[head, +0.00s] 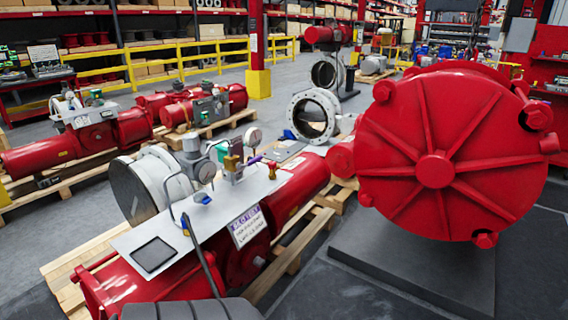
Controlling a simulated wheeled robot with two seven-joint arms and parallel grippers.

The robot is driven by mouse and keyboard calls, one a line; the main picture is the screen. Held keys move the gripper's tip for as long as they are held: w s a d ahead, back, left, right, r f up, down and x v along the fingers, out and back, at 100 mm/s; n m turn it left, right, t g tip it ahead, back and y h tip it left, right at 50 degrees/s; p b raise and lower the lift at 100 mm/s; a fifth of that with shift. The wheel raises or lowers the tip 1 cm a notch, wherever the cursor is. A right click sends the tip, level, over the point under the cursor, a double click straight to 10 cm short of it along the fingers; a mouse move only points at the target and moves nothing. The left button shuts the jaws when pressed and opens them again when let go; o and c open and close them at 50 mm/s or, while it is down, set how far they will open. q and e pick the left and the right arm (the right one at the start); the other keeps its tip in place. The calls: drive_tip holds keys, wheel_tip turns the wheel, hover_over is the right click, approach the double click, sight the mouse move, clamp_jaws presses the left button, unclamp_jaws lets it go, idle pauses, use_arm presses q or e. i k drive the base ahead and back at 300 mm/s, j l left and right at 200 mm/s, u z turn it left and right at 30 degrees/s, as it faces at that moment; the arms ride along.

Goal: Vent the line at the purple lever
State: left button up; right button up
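The purple lever (254,160) is a small, thin handle beside a brass fitting (232,163). It is on top of the nearest red valve actuator (300,187), among gauges and tubing on a grey mounting plate (152,226). It is small in the head view, so I cannot tell how far it is turned. A sign with a purple heading (247,225) is on the actuator's side. Neither of my grippers can be seen in the head view.
The actuator rests on a wooden pallet (321,222). A large red ribbed cylinder (435,170) stands close on the right, on a dark base (440,270). Dark ribbed shapes cross the bottom edge. More red actuators (205,104) lie behind, left. Grey floor is open beyond.

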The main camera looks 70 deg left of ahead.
sight(239, 165)
drive_tip(key=u, duration=2.45)
